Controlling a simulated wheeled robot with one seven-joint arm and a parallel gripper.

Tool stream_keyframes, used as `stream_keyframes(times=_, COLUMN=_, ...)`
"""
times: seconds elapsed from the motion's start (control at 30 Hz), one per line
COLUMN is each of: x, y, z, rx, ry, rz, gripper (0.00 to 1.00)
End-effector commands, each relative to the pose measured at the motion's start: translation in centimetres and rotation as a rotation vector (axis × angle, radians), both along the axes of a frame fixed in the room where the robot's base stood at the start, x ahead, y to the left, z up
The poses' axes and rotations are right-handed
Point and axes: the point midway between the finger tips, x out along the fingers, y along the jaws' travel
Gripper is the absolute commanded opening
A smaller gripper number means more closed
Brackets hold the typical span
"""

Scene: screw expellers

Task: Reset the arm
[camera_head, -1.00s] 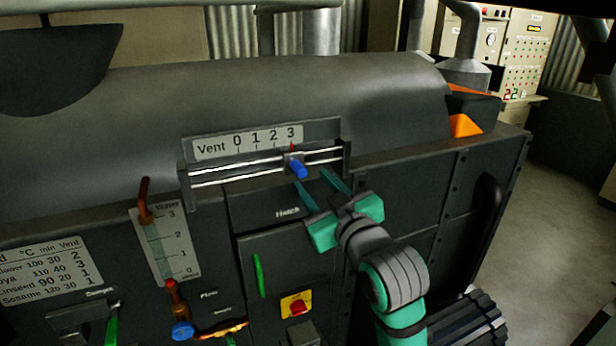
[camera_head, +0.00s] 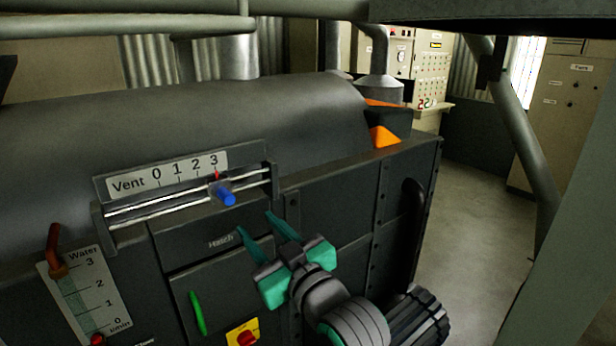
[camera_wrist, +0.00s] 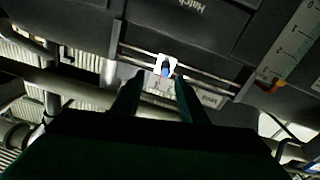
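My gripper (camera_head: 262,229) has green fingers and a green body. It is open and empty, with its fingertips apart, in front of the dark machine's front panel. It is below and to the right of the vent slider's blue knob (camera_head: 229,198), apart from it. The slider's red pointer is at 3 on the vent scale (camera_head: 168,174). In the wrist view, my two dark fingers (camera_wrist: 158,82) stand apart, and the blue knob (camera_wrist: 165,71) shows beyond and between them.
The hatch (camera_head: 199,264) with a green handle (camera_head: 197,313) is left of my gripper. A red button on a yellow plate (camera_head: 243,335) is below. A water gauge (camera_head: 84,294) is at the lower left. Open floor (camera_head: 470,215) lies to the right of the machine.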

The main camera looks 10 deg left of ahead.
Motion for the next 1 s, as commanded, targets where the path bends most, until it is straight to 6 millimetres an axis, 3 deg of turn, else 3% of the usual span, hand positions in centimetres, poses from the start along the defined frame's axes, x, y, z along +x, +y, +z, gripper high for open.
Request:
stream_keyframes(times=0.3, x=0.6, y=-2.2, z=-7.7, rx=0.247, ry=0.082, rz=-0.121, gripper=0.38)
stream_keyframes(times=0.57, x=-0.7, y=-4.3, z=-15.1, rx=0.385, ry=0.148, rz=-0.252, gripper=0.38)
stream_keyframes(times=0.77, x=-3.1, y=-6.1, z=-21.0, rx=0.448, ry=0.194, rz=-0.363, gripper=0.38)
stream_keyframes(times=1.0, x=-7.6, y=-8.0, z=-27.9, rx=0.471, ry=0.244, rz=-0.495, gripper=0.38)
